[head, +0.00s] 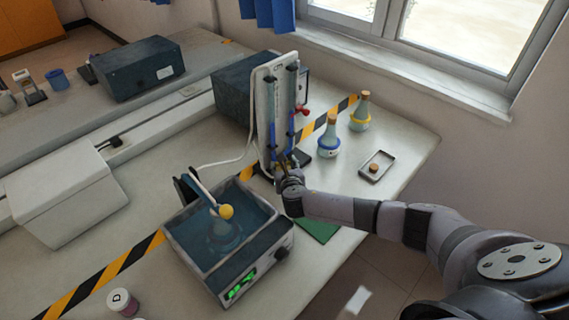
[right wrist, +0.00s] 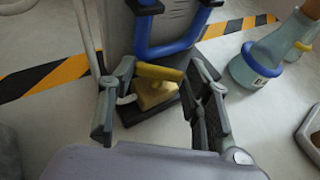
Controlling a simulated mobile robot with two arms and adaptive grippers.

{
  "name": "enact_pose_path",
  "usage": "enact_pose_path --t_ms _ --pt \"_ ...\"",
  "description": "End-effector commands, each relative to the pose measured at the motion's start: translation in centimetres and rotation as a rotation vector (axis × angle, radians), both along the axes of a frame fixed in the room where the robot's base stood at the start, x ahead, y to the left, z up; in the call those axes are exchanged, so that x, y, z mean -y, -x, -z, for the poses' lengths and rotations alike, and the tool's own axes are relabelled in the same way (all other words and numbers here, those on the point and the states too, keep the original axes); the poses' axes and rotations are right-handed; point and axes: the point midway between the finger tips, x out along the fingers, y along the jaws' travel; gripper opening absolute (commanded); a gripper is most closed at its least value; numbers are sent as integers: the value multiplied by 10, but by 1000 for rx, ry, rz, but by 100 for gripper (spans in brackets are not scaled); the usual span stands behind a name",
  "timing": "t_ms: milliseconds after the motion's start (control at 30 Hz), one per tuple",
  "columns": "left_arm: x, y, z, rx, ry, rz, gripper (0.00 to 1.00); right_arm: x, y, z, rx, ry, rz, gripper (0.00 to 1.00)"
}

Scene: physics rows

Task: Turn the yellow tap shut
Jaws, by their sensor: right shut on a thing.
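The yellow tap (right wrist: 160,72) is a short bar low on the burette stand (head: 267,110), seen between my right fingers in the right wrist view. It lies roughly crosswise there, slightly tilted. My right gripper (head: 288,172) is at the stand's lower front in the head view and mostly hides the tap. In the right wrist view the right gripper (right wrist: 165,75) has one finger at each end of the bar, closed on it. A yellowish block (right wrist: 155,93) shows just below the bar. A red tap (head: 301,110) sits higher on the stand's right side. My left gripper is not in view.
A water bath (head: 245,262) with a flask stands left of my right arm. Flasks with a blue collar (head: 329,139) and a yellow collar (head: 361,112) stand right of the stand. A small tray (head: 376,166) lies near the bench edge. A green mat (head: 318,229) is below my forearm.

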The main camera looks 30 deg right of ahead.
Motion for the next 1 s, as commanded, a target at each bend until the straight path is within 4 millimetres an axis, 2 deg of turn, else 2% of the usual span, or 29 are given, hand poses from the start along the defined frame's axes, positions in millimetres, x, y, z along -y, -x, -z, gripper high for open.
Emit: enact_pose_path --t_ms 433,467,767,1000 --pt "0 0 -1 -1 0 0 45 0 -1 -1 2 1 14 17" --pt "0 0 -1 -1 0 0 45 0 -1 -1 2 1 14 45" --pt "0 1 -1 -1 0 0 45 0 -1 0 1 0 13 65" --pt "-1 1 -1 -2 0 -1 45 0 0 0 1 0 13 65"
